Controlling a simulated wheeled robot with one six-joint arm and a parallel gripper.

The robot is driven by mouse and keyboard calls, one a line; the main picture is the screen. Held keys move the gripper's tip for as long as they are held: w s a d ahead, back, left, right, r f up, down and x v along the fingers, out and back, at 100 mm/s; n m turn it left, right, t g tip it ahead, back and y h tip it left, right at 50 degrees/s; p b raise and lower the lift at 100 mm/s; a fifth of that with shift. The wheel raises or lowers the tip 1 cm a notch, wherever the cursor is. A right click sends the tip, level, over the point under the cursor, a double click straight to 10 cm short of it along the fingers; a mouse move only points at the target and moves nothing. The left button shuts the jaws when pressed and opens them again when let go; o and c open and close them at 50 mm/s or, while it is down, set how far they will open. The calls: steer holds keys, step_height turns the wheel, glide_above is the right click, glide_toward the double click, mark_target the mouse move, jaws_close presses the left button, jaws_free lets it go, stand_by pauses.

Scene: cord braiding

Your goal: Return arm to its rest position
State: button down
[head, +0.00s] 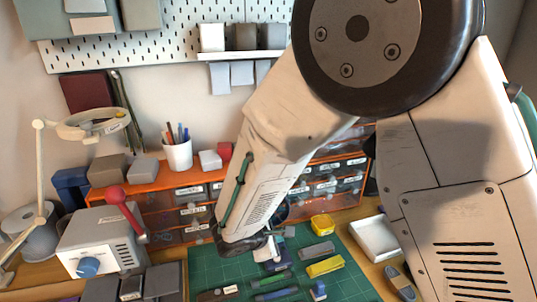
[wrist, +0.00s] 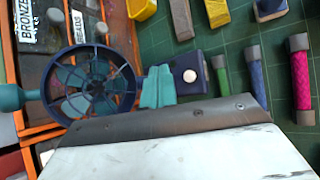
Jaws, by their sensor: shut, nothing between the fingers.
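My gripper (wrist: 157,87) shows in the wrist view as two teal fingers side by side, shut and empty. In the head view my arm reaches down toward the back left edge of the green cutting mat (head: 207,268), and the fingers are hard to make out there. In the wrist view a green cord piece (wrist: 222,68), a blue cord piece (wrist: 251,68) and a pink cord piece (wrist: 300,80), each with grey ends, lie on the mat to the right of my gripper, apart from it. A dark blue block (wrist: 190,65) with a pale round knob appears close beside the fingers.
Orange drawer units (head: 160,207) stand along the wall behind the mat. A grey box (head: 98,243) with a red lever and a magnifier lamp (head: 92,124) stand at left. A yellow block (head: 325,266), yellow container (head: 322,225) and white tray (head: 376,238) are at right.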

steer(key=s+d+r+m+g+y, duration=0.5)
steer(key=s+d+r+m, duration=1.4)
steer(key=s+d+r, duration=0.4)
steer(key=s+y, duration=0.1)
steer(key=s, duration=0.2)
steer(key=shift+d+r+g, duration=0.25)
steer(key=shift+d+g, duration=0.05)
steer(key=shift+s, duration=0.1)
